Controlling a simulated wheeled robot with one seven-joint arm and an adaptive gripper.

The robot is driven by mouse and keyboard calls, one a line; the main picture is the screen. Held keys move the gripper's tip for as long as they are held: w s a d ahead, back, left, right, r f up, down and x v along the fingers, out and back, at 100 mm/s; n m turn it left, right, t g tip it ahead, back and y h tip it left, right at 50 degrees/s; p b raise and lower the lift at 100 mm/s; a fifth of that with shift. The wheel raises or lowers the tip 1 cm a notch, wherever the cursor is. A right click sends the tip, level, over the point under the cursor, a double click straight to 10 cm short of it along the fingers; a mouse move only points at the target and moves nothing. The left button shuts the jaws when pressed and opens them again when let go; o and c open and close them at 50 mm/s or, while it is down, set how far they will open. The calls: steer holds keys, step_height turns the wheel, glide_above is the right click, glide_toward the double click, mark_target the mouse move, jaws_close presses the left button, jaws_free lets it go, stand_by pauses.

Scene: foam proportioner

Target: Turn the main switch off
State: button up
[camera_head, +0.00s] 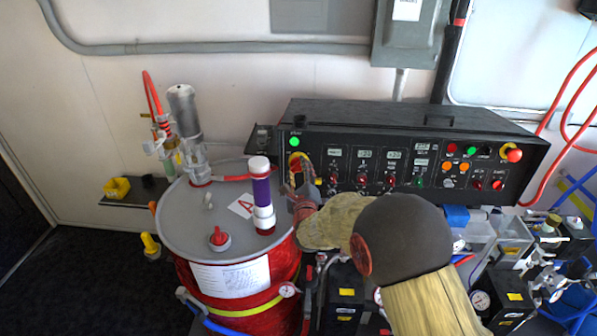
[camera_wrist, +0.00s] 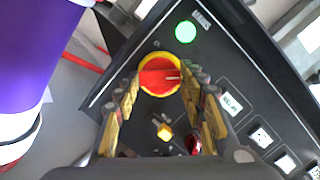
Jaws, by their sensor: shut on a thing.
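The main switch (camera_wrist: 158,76) is a round red knob on a yellow disc, on the black control panel. In the wrist view its red grip bar lies roughly level across the picture, with a pale mark at its right end. In the head view only the top of the switch (camera_head: 294,157) shows. My gripper (camera_wrist: 161,86) has its yellow-padded fingers on both sides of the red knob and is shut on it. In the head view my gripper (camera_head: 299,174) reaches the panel's left end, and my arm covers part of the panel's lower edge.
A green light (camera_wrist: 186,32) glows beside the switch. A purple and white cylinder (camera_head: 262,195) stands on the grey-lidded red drum (camera_head: 175,230), close to my gripper's left. Several small knobs and displays fill the panel (camera_head: 400,145) to the right. Hoses and boxes crowd the lower right.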

steer(key=shift+c, duration=1)
steer(key=shift+n+b, duration=0.4)
steer(key=shift+b, duration=0.05)
steer(key=shift+n+g+b, duration=0.3)
steer(key=shift+n+b, duration=0.6)
steer(key=shift+n, duration=0.3)
steer(key=n+b, duration=0.1)
steer(key=n, duration=0.1)
steer(key=shift+d+n+g+y+b, duration=0.1)
steer(key=shift+n+g+y+b, duration=0.25)
steer(key=shift+n+g+y, duration=0.05)
steer(key=n, duration=0.3)
steer(key=n+g, duration=0.1)
steer(key=n, duration=0.1)
steer(key=shift+r+b, duration=0.3)
steer(key=shift+b, duration=0.1)
steer(key=n+p, duration=0.1)
steer(key=n+g+p, duration=0.1)
steer(key=n, duration=0.1)
steer(key=shift+r+n, duration=0.2)
steer(key=shift+n, duration=0.1)
steer(key=n+h+p, duration=0.1)
steer(key=p, duration=0.2)
steer(key=shift+n, duration=0.4)
steer(key=shift+n+g+p, duration=0.3)
steer(key=shift+n+p, duration=0.4)
steer(key=shift+p, duration=0.2)
steer(key=shift+f, duration=0.15)
